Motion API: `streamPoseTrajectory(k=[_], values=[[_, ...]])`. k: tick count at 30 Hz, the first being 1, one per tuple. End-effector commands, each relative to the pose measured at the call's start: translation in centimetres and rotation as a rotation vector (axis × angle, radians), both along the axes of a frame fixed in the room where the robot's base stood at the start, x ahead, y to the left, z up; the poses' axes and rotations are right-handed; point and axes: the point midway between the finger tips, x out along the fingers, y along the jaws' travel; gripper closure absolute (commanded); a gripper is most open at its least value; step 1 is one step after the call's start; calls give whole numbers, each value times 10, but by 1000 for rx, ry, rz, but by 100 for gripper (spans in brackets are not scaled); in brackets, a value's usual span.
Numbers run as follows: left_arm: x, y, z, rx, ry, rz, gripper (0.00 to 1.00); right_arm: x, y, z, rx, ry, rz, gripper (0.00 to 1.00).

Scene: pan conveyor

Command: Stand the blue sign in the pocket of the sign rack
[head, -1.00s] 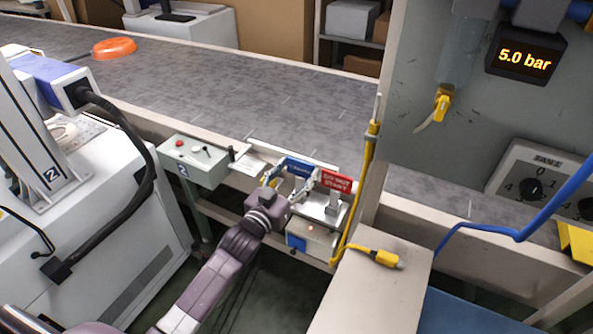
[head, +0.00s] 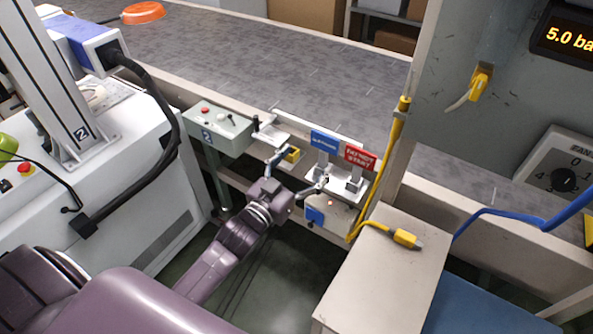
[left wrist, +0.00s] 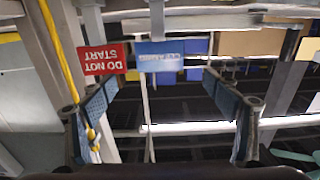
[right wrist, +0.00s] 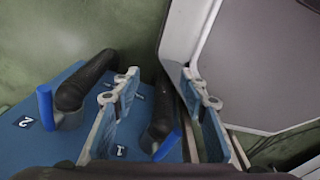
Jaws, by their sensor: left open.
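The blue sign (head: 324,142) stands upright beside the red "DO NOT START" sign (head: 360,157), on grey holders of the sign rack (head: 354,184). The blue sign's foot seems to be in its pocket, but the seating is too small to tell. My left gripper (head: 303,168) is open and empty, in front of the blue sign and apart from it. In the left wrist view the blue sign (left wrist: 160,56) shows ahead, between the spread fingers, with the red sign (left wrist: 103,59) to its left. My right gripper (right wrist: 159,76) is open and empty.
A grey-green control box (head: 220,128) stands left of the rack, below the conveyor (head: 300,75). A yellow cable (head: 385,165) runs down to the right of the rack. Black-handled tools (right wrist: 85,82) rest on a blue surface (right wrist: 45,150) below my right gripper.

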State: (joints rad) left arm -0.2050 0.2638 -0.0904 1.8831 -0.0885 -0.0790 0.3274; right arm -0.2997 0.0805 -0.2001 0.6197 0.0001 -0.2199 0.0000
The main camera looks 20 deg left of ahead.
Motion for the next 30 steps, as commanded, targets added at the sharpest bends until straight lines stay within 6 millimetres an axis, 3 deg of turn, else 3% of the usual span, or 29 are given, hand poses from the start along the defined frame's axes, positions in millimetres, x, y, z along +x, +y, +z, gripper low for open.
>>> streamPoseTrajectory(k=[3, 10, 30], values=[[-22, 3, -1, 0, 4, 0, 19, 0, 0, 0, 0, 0, 0, 60], [-44, 6, 0, 0, 1, -1, 19, 0, 1, 0, 1, 0, 0, 60], [-47, 7, -5, 1, 10, 2, 19, 0, 1, 0, 1, 0, 0, 60]])
